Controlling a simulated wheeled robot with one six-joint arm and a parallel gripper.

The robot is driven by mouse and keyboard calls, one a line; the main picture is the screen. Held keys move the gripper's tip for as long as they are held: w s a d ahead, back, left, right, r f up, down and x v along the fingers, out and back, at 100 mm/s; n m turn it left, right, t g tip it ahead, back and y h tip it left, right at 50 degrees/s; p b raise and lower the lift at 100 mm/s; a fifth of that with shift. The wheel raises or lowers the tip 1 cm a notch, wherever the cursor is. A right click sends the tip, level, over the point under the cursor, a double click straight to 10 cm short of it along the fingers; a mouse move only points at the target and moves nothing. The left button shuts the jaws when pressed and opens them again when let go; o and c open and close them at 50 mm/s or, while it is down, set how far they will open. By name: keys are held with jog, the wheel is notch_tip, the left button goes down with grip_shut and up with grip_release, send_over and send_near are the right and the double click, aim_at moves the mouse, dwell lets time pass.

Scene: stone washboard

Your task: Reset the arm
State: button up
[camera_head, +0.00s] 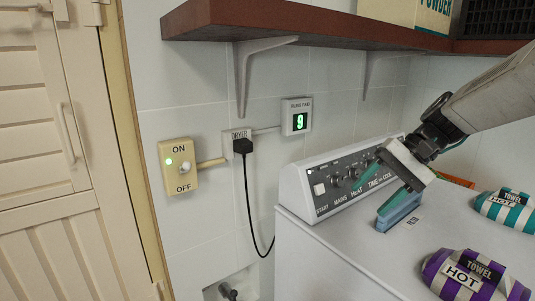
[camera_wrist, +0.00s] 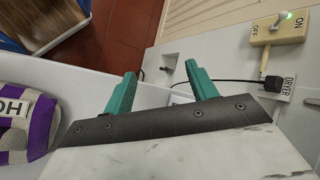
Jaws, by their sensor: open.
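My gripper (camera_head: 378,188) is above the top of the white dryer (camera_head: 322,252), beside its control panel (camera_head: 352,176). In the wrist view its two teal fingers (camera_wrist: 160,70) stand wide apart with nothing held between them. A pale blue block-like thing (camera_head: 400,214) shows just below the near finger on the dryer top; I cannot tell if they touch. The panel carries a start button, mains light and knobs for heat and time, partly hidden by my gripper.
A purple-striped towel roll (camera_head: 465,278) and a teal-striped one (camera_head: 505,209) lie on the dryer at right. A brown shelf (camera_head: 290,20) overhangs the panel. The wall has an ON/OFF switch (camera_head: 178,167) with green light, a dryer plug (camera_head: 243,146) and a display (camera_head: 297,117) reading 9.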

jog(key=s+d+f+n+t+h, duration=0.1)
jog(key=s+h, duration=0.3)
jog(key=s, duration=0.8)
jog(key=s+d+f+n+t+h, duration=0.1)
jog(key=s+d+f+n+h, duration=0.1)
jog(key=s, duration=0.9)
jog(key=shift+s+d+f+h, duration=0.4)
jog(key=shift+d+f+h, duration=0.2)
jog(key=shift+h, duration=0.5)
